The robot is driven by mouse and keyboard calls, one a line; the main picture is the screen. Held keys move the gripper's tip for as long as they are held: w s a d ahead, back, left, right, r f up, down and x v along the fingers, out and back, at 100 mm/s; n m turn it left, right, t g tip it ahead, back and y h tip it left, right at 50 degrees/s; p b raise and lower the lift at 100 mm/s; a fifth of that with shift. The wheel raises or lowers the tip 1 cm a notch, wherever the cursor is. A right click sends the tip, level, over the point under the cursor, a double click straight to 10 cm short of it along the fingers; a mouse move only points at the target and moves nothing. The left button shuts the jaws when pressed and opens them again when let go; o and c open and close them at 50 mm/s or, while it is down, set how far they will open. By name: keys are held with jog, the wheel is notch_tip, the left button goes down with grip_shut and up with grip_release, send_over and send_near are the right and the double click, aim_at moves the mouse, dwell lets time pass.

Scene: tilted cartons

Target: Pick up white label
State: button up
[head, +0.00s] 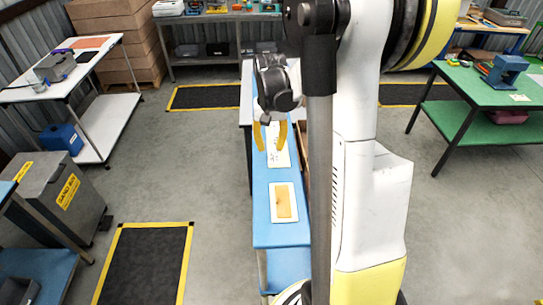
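My gripper (269,146) hangs over the narrow blue bench, its two yellow fingers pointing down and spread apart, with nothing seen between them. A white sheet with small dark marks (279,157) lies on the bench below and just right of the fingers, partly covered by them. A second white card (285,189) with a tan rectangle on it lies nearer on the bench. Which of the two is the white label I cannot tell. How high the fingers are above the sheet is unclear.
The blue bench (262,228) is partly hidden on its right by my arm; a brown edge shows there. A grey sand bin (61,198) and a white table (78,87) stand left. A green table (489,88) stands right. Open floor lies left of the bench.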

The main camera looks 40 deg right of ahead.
aim_at(269, 156)
jog(key=f, duration=0.5)
jog(key=shift+w+a, duration=0.2)
jog(key=shift+w, duration=0.1)
jog(key=shift+s+r, duration=0.1)
jog(key=shift+s, duration=0.05)
grip_shut()
